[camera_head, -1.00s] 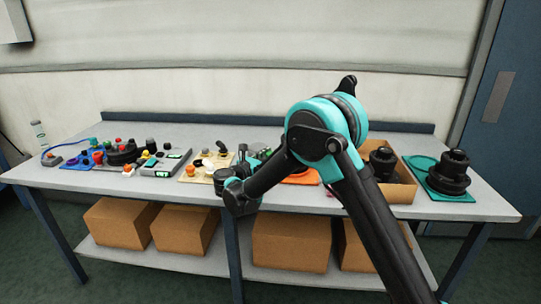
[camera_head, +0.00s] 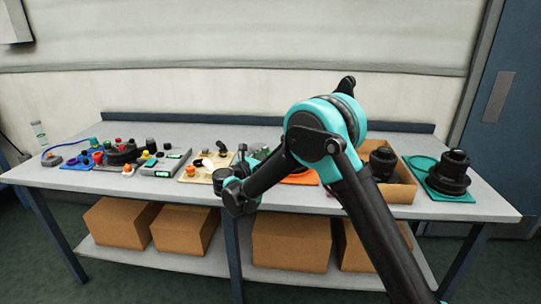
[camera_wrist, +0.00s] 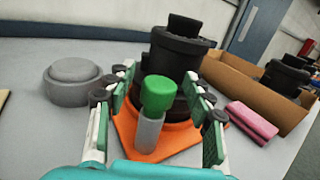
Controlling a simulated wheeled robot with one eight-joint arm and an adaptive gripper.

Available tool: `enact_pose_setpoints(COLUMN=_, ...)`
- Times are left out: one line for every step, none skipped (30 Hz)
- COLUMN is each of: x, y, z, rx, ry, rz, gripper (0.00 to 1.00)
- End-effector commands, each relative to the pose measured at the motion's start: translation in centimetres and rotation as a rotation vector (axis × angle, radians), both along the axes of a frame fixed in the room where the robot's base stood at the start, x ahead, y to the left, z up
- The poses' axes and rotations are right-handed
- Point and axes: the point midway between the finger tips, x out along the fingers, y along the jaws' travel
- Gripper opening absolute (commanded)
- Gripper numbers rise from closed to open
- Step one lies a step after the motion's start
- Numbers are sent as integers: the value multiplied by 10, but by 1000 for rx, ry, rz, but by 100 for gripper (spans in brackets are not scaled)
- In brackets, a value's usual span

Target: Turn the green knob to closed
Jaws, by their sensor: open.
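The green knob (camera_wrist: 159,93) stands upright on a pale grey stem, on an orange plate (camera_wrist: 125,128), in the wrist view. My gripper (camera_wrist: 158,84) is open, with one finger on each side of the knob and visible gaps between. A large black stepped fitting (camera_wrist: 180,50) rises behind the knob on the same plate. In the head view the orange plate (camera_head: 301,178) shows partly behind my arm, and the knob is hidden there.
A grey round cap (camera_wrist: 73,82) sits left of the plate. A pink block (camera_wrist: 252,121) and an open cardboard box (camera_wrist: 235,81) lie to the right. In the head view, a teal plate (camera_head: 421,163) with a black fitting stands at the table's right end.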

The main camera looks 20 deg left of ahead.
Motion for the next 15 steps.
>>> enact_pose_setpoints(x=-3, y=1, z=0, rx=0, ry=0, rz=1, gripper=52)
enact_pose_setpoints(x=-5, y=2, z=0, rx=0, ry=0, rz=2, gripper=52)
enact_pose_setpoints(x=-10, y=4, z=0, rx=0, ry=0, rz=2, gripper=52)
enact_pose_setpoints(x=-13, y=5, z=0, rx=0, ry=0, rz=2, gripper=52)
enact_pose_setpoints(x=-18, y=6, z=0, rx=0, ry=0, rz=2, gripper=52)
enact_pose_setpoints(x=-24, y=9, z=0, rx=0, ry=0, rz=4, gripper=52)
enact_pose_setpoints(x=-30, y=11, z=0, rx=0, ry=0, rz=4, gripper=52)
enact_pose_setpoints(x=-36, y=12, z=0, rx=0, ry=0, rz=4, gripper=52)
enact_pose_setpoints(x=-44, y=15, z=0, rx=0, ry=0, rz=4, gripper=52)
enact_pose_setpoints(x=-50, y=17, z=0, rx=0, ry=0, rz=5, gripper=52)
enact_pose_setpoints(x=-56, y=19, z=0, rx=0, ry=0, rz=4, gripper=52)
enact_pose_setpoints(x=-64, y=21, z=0, rx=0, ry=0, rz=4, gripper=52)
enact_pose_setpoints(x=-70, y=23, z=0, rx=0, ry=0, rz=4, gripper=52)
enact_pose_setpoints(x=-75, y=24, z=0, rx=0, ry=0, rz=3, gripper=52)
enact_pose_setpoints(x=-82, y=26, z=0, rx=0, ry=0, rz=4, gripper=52)
